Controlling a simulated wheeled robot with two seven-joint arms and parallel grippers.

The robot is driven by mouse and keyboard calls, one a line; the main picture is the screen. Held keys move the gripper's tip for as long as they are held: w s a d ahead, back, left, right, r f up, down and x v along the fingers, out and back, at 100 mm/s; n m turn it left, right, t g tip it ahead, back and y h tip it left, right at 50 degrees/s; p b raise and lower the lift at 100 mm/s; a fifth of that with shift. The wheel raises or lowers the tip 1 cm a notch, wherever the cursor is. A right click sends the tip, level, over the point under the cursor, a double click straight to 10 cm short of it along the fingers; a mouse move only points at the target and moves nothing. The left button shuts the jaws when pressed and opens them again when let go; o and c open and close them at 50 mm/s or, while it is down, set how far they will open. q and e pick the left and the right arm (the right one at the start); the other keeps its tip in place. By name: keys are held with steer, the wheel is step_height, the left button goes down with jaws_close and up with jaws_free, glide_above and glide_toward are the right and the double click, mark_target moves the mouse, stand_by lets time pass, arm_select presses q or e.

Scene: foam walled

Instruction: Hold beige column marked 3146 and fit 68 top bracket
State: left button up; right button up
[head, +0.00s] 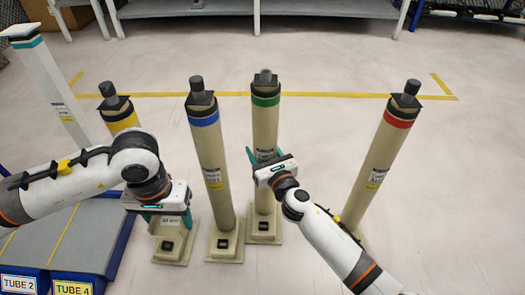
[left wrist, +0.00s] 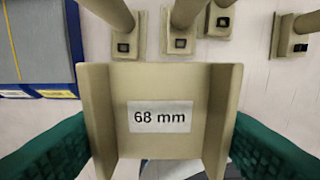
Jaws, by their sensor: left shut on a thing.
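My left gripper (head: 160,212) is shut on a beige channel-shaped bracket (left wrist: 160,80), with a teal finger on each side. A white label on the bracket reads "68 mm". In the head view it hangs in front of the yellow-banded column (head: 122,122) and hides part of it. My right gripper (head: 265,155) is at the green-banded beige column (head: 265,125), with teal fingers on both sides of its shaft. Whether they press on it is unclear. That column stands upright with a dark cap. Its label is partly hidden, and I cannot read the number.
Similar columns with a blue band (head: 207,140) and a red band (head: 385,150) stand left and right of the green-banded one. A white post (head: 45,75) stands at far left. A blue-edged tray (head: 75,240) lies at lower left. Open floor lies behind the columns.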

jaws_close()
arm_select(q)
steer(key=shift+w+d, duration=0.1)
steer(key=w+d+r+n, duration=0.25)
steer(key=w+d, duration=0.35)
steer(key=d, duration=0.4)
steer(key=w+d+r+n, duration=0.1)
steer(key=w+d+n, duration=0.35)
steer(key=d, duration=0.55)
steer(key=w+d+r+m, duration=0.2)
steer(key=w+d+r, duration=0.2)
steer(key=r, duration=0.4)
steer(key=w+d+r+m, duration=0.2)
steer(key=w+d+r, duration=0.15)
steer(key=r, duration=0.35)
steer(key=w+a+r, duration=0.4)
steer(key=a+r, duration=0.4)
steer(key=r, duration=0.3)
steer(key=shift+w+a+r, duration=0.2)
steer(key=shift+a+r, duration=0.05)
steer(key=shift+r, duration=0.15)
arm_select(e)
steer(key=shift+a, duration=0.1)
